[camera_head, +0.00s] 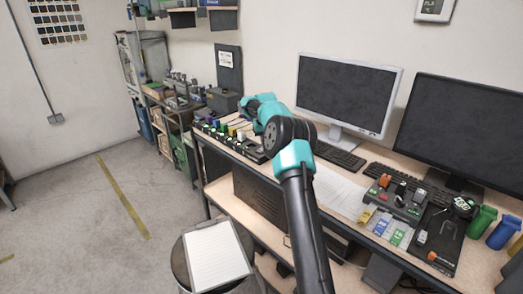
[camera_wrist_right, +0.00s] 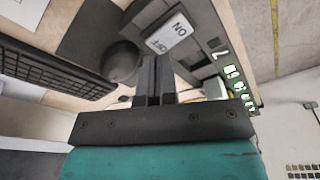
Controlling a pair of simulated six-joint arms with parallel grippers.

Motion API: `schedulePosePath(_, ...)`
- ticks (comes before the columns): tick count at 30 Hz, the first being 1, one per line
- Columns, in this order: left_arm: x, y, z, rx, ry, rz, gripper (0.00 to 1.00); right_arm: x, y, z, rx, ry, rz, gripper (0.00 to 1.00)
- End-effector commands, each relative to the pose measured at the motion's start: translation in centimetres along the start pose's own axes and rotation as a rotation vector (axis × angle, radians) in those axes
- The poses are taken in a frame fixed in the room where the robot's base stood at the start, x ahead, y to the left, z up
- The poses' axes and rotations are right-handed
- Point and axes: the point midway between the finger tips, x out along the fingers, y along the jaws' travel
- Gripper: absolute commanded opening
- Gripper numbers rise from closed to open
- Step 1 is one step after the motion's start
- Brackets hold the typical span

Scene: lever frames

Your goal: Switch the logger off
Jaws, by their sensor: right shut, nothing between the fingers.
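In the right wrist view a grey device has a white plate (camera_wrist_right: 168,34) lettered ON and OFF, upside down there. I cannot tell for sure whether it is the logger. My right gripper (camera_wrist_right: 155,62) is shut and empty, with its fingertips just short of this device; whether they touch it is unclear. A dark rounded part (camera_wrist_right: 115,62) sits beside the fingers. In the head view my right arm reaches over the left part of the desk, and its fingers are hidden. A dark box with an upright panel (camera_head: 229,68) stands behind it. My left gripper is not in view.
A row of small devices with coloured tags (camera_head: 228,127) lines the desk's left end. A monitor (camera_head: 345,92) and a keyboard (camera_head: 338,155) stand to the right. More levers (camera_head: 400,197) and coloured tags lie at the right front. A clipboard (camera_head: 215,255) lies on a stool.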

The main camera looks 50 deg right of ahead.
Motion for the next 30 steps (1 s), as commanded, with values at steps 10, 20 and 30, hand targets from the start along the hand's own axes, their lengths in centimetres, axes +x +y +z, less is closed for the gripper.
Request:
schedulePosePath(10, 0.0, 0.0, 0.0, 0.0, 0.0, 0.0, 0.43, 0.14, 0.0, 0.02, 0.0, 0.0, 0.0, 0.0)
schedulePosePath(20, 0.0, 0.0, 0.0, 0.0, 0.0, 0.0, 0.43, 0.53, 0.0, 0.08, 0.0, -0.001, 0.0, 0.0)
schedulePosePath(30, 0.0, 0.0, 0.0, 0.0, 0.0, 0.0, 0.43, 0.91, 0.0, 0.12, 0.0, 0.0, 0.0, 0.0)
